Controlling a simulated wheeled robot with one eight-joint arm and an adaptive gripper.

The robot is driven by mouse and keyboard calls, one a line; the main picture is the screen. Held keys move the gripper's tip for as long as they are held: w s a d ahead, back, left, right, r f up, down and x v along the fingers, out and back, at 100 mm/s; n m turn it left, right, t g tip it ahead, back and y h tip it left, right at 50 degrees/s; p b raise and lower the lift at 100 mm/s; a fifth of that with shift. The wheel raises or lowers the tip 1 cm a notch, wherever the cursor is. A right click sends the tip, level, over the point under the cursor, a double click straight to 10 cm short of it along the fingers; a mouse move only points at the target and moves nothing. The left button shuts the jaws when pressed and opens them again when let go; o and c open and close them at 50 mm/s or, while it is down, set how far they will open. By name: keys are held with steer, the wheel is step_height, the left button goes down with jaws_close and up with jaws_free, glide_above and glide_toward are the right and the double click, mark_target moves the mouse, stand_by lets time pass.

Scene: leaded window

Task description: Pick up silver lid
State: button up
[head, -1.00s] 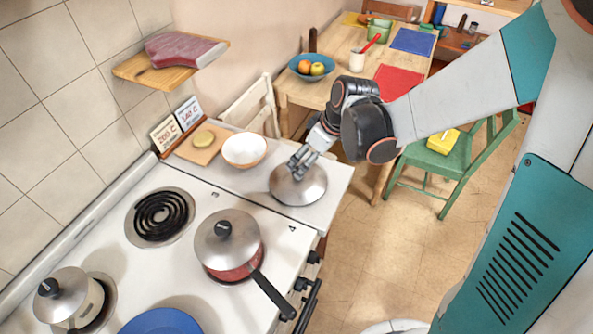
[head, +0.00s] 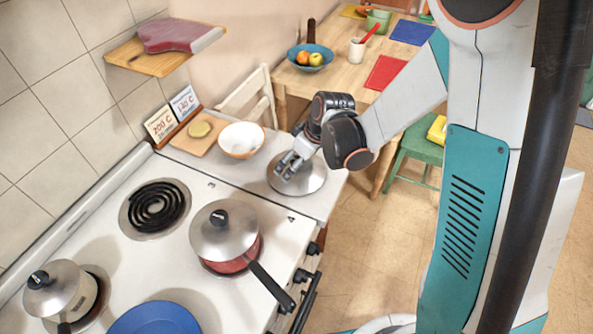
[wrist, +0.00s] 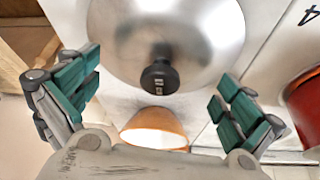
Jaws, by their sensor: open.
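The silver lid (head: 309,181) lies on the white counter beside the stove. It is round and domed, and my gripper hides part of it in the head view. In the wrist view the lid (wrist: 205,40) fills the top middle, with its black knob (wrist: 160,78) pointing toward the camera. My gripper (head: 284,170) is over the lid. In the wrist view its green-padded fingers (wrist: 158,92) are spread wide, one on each side of the knob, with nothing between them touching it.
A white and orange bowl (head: 241,140) stands close to the lid. A red pot with its own silver lid (head: 224,232), its handle jutting out, stands on the stove. Another lidded pot (head: 60,290) and a blue plate (head: 155,319) are farther left. A green chair (head: 416,150) stands right.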

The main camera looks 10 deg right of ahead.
steer(key=c, duration=1.4)
steer(key=shift+s+r, duration=0.1)
steer(key=shift+c, duration=1.2)
steer(key=shift+r, duration=0.1)
